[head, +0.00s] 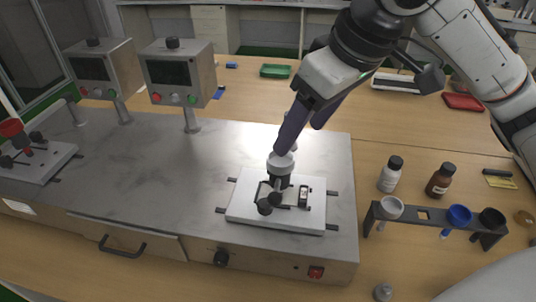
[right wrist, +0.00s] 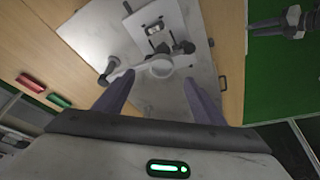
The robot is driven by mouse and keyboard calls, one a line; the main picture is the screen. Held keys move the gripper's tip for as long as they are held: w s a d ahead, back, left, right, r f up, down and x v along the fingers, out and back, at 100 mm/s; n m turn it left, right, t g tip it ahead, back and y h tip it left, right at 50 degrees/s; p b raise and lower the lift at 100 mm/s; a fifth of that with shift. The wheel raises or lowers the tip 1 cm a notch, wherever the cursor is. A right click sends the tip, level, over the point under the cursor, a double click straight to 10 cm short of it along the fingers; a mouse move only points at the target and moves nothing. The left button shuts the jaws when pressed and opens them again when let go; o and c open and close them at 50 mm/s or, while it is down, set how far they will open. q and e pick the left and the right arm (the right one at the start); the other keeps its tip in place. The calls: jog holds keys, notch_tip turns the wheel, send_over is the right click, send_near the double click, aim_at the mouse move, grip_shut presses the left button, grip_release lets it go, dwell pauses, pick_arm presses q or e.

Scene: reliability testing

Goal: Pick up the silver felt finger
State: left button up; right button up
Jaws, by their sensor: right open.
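A pale, silvery round-topped piece (head: 281,164), which looks like the silver felt finger, stands upright in the clamp of the white fixture (head: 245,206) on the grey bench machine. Its round top (right wrist: 162,68) shows in the right wrist view. A similar pale cup-shaped piece (head: 391,208) sits in the small rack at the right. My right gripper (head: 301,138) points down just above the fixture piece. Its two purple-grey fingers are apart, one on either side of the round top in the wrist view, with gaps visible.
The dark rack (head: 424,220) also holds a blue piece (head: 459,215) and a black piece (head: 491,218). A white bottle (head: 390,175) and a brown bottle (head: 440,180) stand behind it. A second fixture with a red-topped piece (head: 13,130) is at left.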

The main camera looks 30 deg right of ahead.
aim_at(280, 163)
jog(key=x, duration=0.4)
jog(key=b+x, duration=0.1)
jog(key=x, duration=0.3)
jog(key=shift+s+a+f, duration=0.15)
jog(key=shift+f, duration=0.5)
pick_arm(q)
jog(key=shift+s+f, duration=0.4)
jog(key=shift+f, duration=0.25)
pick_arm(e)
jog(key=c, duration=1.1)
pick_arm(q)
jog(key=shift+s+f, duration=0.1)
jog(key=shift+s, duration=0.05)
pick_arm(e)
jog(key=shift+w, duration=0.2)
jog(key=shift+c, duration=0.3)
jog(key=shift+a+r, duration=0.1)
jog(key=shift+r, duration=0.25)
pick_arm(q)
jog(key=shift+s+r+p, duration=0.15)
jog(key=shift+r+p, duration=0.45)
jog(key=shift+p, duration=0.15)
pick_arm(e)
notch_tip(280, 163, up, 9)
jog(key=shift+r, duration=0.15)
